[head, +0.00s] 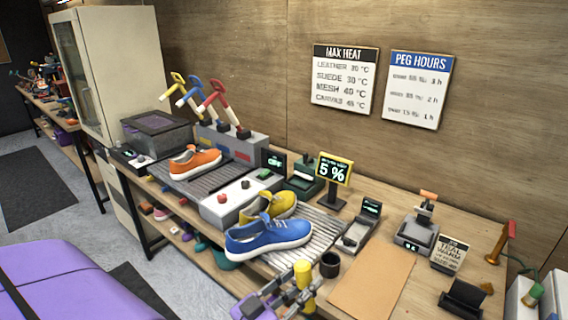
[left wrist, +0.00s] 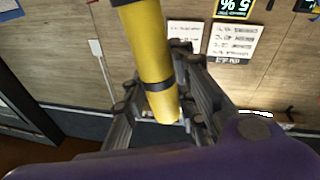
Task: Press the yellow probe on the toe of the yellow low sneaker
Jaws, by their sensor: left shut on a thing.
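The yellow low sneaker (head: 283,203) lies on a ribbed grey rack, partly hidden behind a blue sneaker (head: 268,239). My left gripper (head: 300,292) is at the bottom of the head view, in front of the rack and apart from both sneakers. It is shut on the yellow probe (head: 303,273), a yellow cylinder with dark bands. The probe (left wrist: 150,50) also fills the middle of the left wrist view, between the fingers of the left gripper (left wrist: 160,108). My right gripper is not in view.
A "5 %" display (head: 334,170) stands behind the yellow sneaker. A white button box (head: 240,200) is to its left. An orange sneaker (head: 195,162) lies farther back.

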